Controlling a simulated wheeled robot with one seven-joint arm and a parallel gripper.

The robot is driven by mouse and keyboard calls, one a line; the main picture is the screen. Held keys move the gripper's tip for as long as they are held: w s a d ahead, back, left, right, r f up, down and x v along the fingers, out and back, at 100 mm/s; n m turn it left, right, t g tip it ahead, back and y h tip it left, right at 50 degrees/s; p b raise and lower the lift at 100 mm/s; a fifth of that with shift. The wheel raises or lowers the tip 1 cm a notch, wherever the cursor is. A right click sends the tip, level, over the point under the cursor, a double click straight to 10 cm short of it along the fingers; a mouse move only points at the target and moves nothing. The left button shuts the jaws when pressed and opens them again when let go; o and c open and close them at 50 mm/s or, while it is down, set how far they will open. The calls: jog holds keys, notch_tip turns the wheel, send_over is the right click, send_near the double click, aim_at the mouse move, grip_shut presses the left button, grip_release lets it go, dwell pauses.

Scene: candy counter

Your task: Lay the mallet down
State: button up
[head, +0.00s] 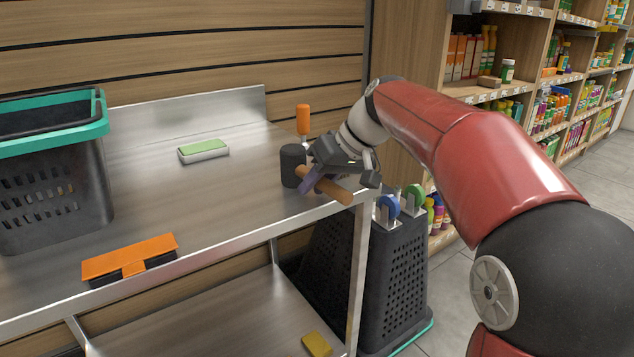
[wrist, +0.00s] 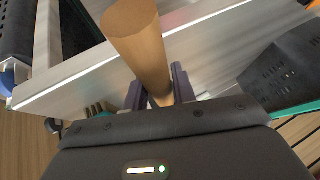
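The mallet has a dark cylindrical head (head: 293,165) and a light wooden handle (head: 335,191). It is at the right end of the steel counter (head: 230,205), with the handle pointing towards the front right edge. My gripper (head: 312,181) is shut around the handle near the head. In the wrist view the handle (wrist: 140,45) passes between the two fingers of my gripper (wrist: 158,92). The head stands upright at or just above the counter top; I cannot tell whether it touches. The mallet's head is not clear in the wrist view.
A green and white sponge (head: 203,151) lies at the back. An orange-handled tool (head: 303,120) stands behind the mallet. A dark basket with a teal rim (head: 55,140) stands at left, an orange-topped brush (head: 130,258) near the front edge. The counter's middle is clear.

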jog(key=shift+d+f, duration=0.25)
jog(key=shift+f, duration=0.3)
jog(key=shift+p+v, duration=0.75)
jog(key=shift+v, duration=0.4)
jog(key=shift+p+v, duration=0.7)
jog(key=shift+v, duration=0.7)
jog(key=shift+w+a+r, duration=0.1)
jog(key=shift+a+r, duration=0.05)
jog(key=o, duration=0.6)
